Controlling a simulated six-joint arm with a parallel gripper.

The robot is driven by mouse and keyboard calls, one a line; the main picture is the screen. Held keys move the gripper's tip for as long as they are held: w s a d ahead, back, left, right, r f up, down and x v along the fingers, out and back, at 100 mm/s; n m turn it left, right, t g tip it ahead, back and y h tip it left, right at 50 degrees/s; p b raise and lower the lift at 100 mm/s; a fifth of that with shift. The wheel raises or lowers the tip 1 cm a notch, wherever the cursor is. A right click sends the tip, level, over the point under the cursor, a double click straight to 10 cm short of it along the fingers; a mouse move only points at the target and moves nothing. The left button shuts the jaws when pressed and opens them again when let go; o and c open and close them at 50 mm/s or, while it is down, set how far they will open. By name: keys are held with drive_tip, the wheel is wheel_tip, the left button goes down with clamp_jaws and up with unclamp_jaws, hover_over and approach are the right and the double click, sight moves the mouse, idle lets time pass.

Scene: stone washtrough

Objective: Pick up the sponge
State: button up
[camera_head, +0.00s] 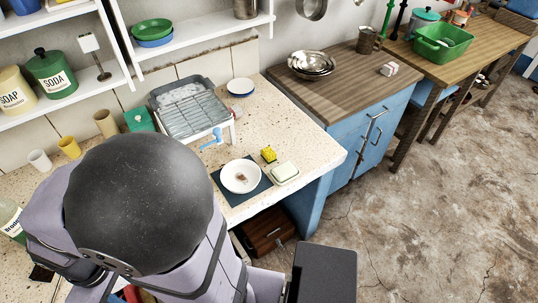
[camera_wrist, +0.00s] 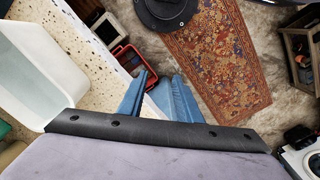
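A small yellow block (camera_head: 268,154), likely the sponge, lies on the speckled counter near its front, behind a dark blue mat. A pale block on a small dish (camera_head: 285,173) sits just in front of it. I do not make out the yellow block in the wrist view. My gripper shows in the wrist view as two bluish fingers (camera_wrist: 158,82) with a gap between them, and nothing is seen held there. In the head view my arm covers the lower left, and the fingers cannot be made out.
A white bowl (camera_head: 240,176) stands on the mat (camera_head: 222,185), left of the block. Cups line the back wall. A wooden-topped blue cabinet (camera_head: 345,82) stands right. In the wrist view a pale tub (camera_wrist: 30,80) is at left.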

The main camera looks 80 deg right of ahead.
drive_tip(key=shift+o, duration=0.6)
drive_tip(key=o, duration=0.7)
drive_tip(key=shift+c, duration=0.2)
